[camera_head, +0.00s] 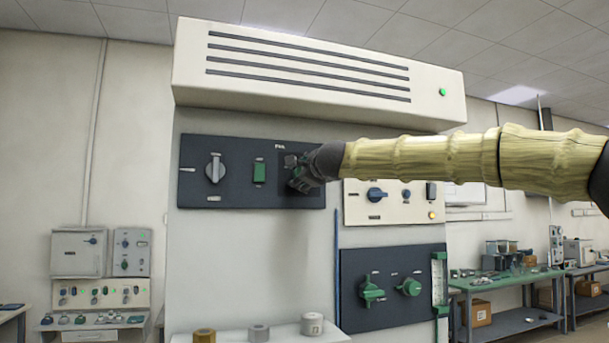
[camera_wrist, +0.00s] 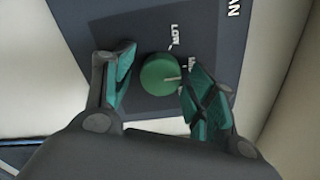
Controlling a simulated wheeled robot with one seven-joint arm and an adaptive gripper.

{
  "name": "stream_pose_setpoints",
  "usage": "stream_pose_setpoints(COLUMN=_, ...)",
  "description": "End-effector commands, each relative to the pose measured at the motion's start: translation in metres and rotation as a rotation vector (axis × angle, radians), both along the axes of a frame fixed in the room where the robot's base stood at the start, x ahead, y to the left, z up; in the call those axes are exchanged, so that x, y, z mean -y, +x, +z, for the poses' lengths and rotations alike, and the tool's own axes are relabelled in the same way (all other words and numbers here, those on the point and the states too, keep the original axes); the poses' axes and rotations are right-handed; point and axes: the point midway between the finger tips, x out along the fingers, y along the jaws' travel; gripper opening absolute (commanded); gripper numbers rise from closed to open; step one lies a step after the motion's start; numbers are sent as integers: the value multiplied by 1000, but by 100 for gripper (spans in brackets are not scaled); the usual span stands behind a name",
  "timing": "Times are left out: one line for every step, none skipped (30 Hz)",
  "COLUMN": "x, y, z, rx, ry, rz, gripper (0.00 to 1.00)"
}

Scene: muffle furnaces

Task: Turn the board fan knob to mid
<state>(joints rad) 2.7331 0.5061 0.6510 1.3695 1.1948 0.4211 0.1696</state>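The board fan knob (camera_wrist: 158,74) is a round green knob on a dark panel marked "LOW" and "MI…", with "AN" visible at the edge. Its pale pointer line faces right in the wrist view, below the "MI…" label; the exact setting is hard to tell. My gripper (camera_wrist: 160,82) is open, with one green-padded finger on each side of the knob. A gap shows on the left, and the right finger is close to the knob. In the head view, my gripper (camera_head: 298,172) is at the right end of the upper dark panel (camera_head: 230,145) and hides the knob.
The upper panel also has a grey knob (camera_head: 215,168) and a green switch (camera_head: 259,172). A lower dark panel (camera_head: 395,265) has two green knobs. A vented hood (camera_head: 310,75) overhangs above.

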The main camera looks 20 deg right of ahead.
Motion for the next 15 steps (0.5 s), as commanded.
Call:
stream_pose_setpoints(x=0, y=0, z=0, rx=0, ry=0, rz=0, gripper=60)
stream_pose_setpoints(x=0, y=0, z=1, rx=0, ry=0, rz=1, gripper=60)
stream_pose_setpoints(x=0, y=0, z=1, rx=1, ry=0, rz=0, gripper=60)
stream_pose_setpoints(x=0, y=0, z=1, rx=1, ry=0, rz=0, gripper=60)
stream_pose_setpoints(x=0, y=0, z=1, rx=1, ry=0, rz=0, gripper=60)
stream_pose_setpoints(x=0, y=0, z=1, rx=1, ry=0, rz=0, gripper=60)
stream_pose_setpoints(x=0, y=0, z=1, rx=1, ry=0, rz=0, gripper=60)
stream_pose_setpoints(x=0, y=-1, z=1, rx=1, ry=0, rz=0, gripper=60)
stream_pose_setpoints(x=0, y=-1, z=1, rx=1, ry=0, rz=0, gripper=60)
stream_pose_setpoints(x=0, y=-2, z=2, rx=1, ry=0, rz=0, gripper=60)
stream_pose_setpoints(x=0, y=-4, z=2, rx=2, ry=-1, rz=1, gripper=60)
stream_pose_setpoints(x=0, y=-6, z=2, rx=2, ry=-1, rz=1, gripper=60)
stream_pose_setpoints(x=0, y=-8, z=2, rx=2, ry=-1, rz=1, gripper=60)
stream_pose_setpoints(x=0, y=-11, z=2, rx=2, ry=0, rz=1, gripper=60)
stream_pose_setpoints(x=0, y=-16, z=2, rx=1, ry=0, rz=2, gripper=60)
